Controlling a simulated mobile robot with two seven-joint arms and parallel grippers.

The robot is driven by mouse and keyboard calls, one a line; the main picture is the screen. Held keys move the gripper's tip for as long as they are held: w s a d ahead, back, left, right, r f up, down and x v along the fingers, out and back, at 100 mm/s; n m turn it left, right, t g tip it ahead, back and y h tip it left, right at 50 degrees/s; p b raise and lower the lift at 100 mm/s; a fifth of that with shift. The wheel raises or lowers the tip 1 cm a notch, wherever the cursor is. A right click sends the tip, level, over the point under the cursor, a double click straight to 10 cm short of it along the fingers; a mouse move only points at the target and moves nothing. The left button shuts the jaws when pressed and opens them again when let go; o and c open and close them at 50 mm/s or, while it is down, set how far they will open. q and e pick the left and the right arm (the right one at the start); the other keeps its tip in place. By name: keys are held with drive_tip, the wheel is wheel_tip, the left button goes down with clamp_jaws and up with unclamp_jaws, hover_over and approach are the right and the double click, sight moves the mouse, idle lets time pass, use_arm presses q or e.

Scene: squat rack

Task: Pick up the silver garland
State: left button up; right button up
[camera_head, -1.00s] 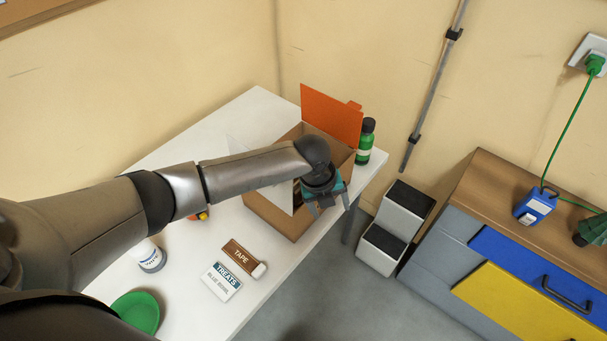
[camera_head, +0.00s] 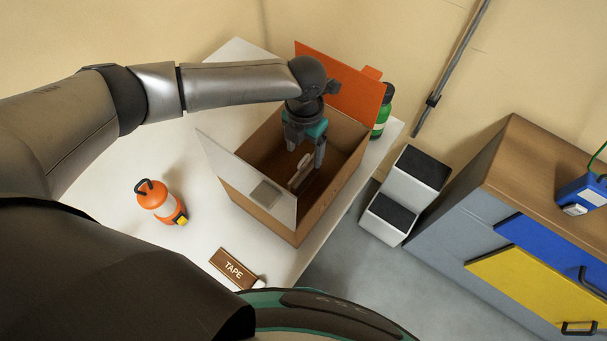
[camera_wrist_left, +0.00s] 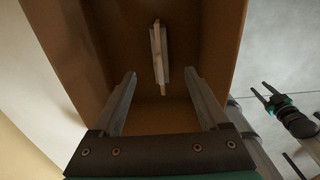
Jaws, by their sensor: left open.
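A pale, narrow, elongated thing (camera_head: 301,172) lies inside the open cardboard box (camera_head: 262,212). It also shows on the box floor in the left wrist view (camera_wrist_left: 158,55); it may be the silver garland, but I cannot make out its texture. My left gripper (camera_head: 306,152) points down into the box from above, open and empty. In the left wrist view its fingers (camera_wrist_left: 161,76) stand apart, with the pale thing beyond and between them, not touching. My right gripper (camera_wrist_left: 262,94) shows small at the right of the left wrist view, its fingers apart.
The box has an orange flap (camera_head: 345,88) and a white flap (camera_head: 250,178) raised. A green bottle (camera_head: 382,112) stands behind it. An orange bottle (camera_head: 160,200) and a tape box (camera_head: 233,268) are on the white table (camera_head: 120,190). A step stool (camera_head: 405,195) and cabinet (camera_head: 470,205) stand right.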

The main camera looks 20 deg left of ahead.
sight(304, 159)
use_arm(q)
wheel_tip(304, 159, down, 3)
drive_tip(key=shift+r, duration=0.1)
drive_tip(key=shift+f, duration=0.45)
wheel_tip(304, 159, down, 5)
drive_tip(key=shift+s+r+b, duration=0.1)
drive_tip(key=shift+s+b, duration=0.05)
drive_tip(key=shift+b, duration=0.35)
use_arm(e)
drive_tip(key=shift+w+a+f, duration=0.3)
drive_tip(key=shift+w, duration=0.2)
drive_tip(key=shift+w+a+f, duration=0.25)
drive_tip(key=shift+w+a, duration=0.05)
drive_tip(key=shift+w, duration=0.15)
use_arm(q)
drive_tip(key=c, duration=0.6)
clamp_jaws()
use_arm(e)
drive_tip(key=shift+s+d, duration=0.2)
drive_tip(key=shift+d, duration=0.1)
